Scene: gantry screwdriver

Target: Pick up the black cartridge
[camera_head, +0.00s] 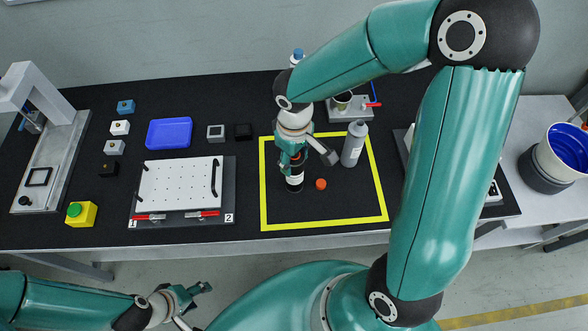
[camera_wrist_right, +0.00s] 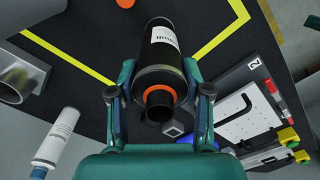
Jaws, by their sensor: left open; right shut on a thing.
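The black cartridge (camera_head: 294,184), with a white label, is upright inside the yellow outline on the black table. It also shows in the right wrist view (camera_wrist_right: 161,62), with an orange ring around its narrower near end. My right gripper (camera_head: 293,160) is above it, shut on its upper part, one finger on each side. I cannot tell whether its base touches the table. My left gripper (camera_head: 203,291) is open and empty, low in front of the table's front edge.
A small orange cap (camera_head: 320,184) lies right of the cartridge, and a grey bottle (camera_head: 355,143) stands behind it. A white perforated plate fixture (camera_head: 180,186) with red clamps, a blue tray (camera_head: 169,132) and a yellow-green button box (camera_head: 81,213) are to the left.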

